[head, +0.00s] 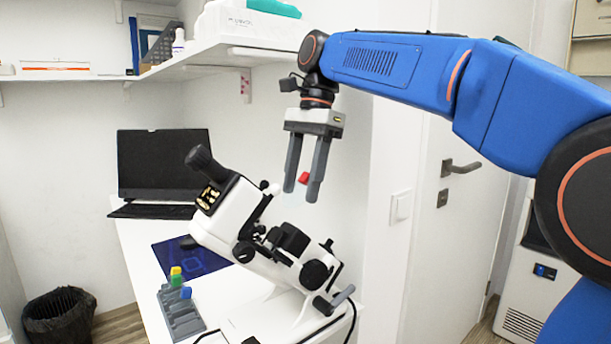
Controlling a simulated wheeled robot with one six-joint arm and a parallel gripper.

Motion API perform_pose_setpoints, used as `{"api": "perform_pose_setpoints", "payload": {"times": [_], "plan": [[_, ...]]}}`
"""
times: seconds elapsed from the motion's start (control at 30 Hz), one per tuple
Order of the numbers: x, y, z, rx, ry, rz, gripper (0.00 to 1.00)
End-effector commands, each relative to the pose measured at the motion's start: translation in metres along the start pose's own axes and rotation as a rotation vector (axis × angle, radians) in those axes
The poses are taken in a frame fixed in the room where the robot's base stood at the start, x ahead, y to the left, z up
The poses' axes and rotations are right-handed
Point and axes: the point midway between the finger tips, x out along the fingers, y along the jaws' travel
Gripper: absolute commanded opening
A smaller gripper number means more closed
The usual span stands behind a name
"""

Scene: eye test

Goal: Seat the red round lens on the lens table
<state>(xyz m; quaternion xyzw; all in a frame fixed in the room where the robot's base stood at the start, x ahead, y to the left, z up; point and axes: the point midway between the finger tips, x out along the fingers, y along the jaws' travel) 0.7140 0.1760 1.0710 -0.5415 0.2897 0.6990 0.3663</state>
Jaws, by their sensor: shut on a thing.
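My gripper (303,187) hangs fingers down above the white lensmeter (225,221). It is shut on a small red piece (304,178), the red lens, near the fingertips. The fingers partly hide the lens, so its round shape does not show clearly. The lens is in the air, clear of the instrument. The lensmeter is tilted, with its black eyepiece at upper left and black knobs at lower right. The lens table is among the dark parts at its middle, but I cannot clearly tell it apart.
A grey rack (182,318) holds yellow, green and blue pieces on the white desk. A dark blue mat (172,257) and a black laptop (163,165) lie behind it. A shelf (222,50) juts out at upper left of the gripper. A door (456,230) stands at right.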

Motion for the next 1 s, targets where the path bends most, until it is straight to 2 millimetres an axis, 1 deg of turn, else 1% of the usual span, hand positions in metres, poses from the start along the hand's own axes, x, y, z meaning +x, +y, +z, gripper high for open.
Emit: {"api": "perform_pose_setpoints", "payload": {"times": [1.0], "plan": [[0.059, 0.000, 0.027, -0.001, 0.000, 0.001, 0.27]]}}
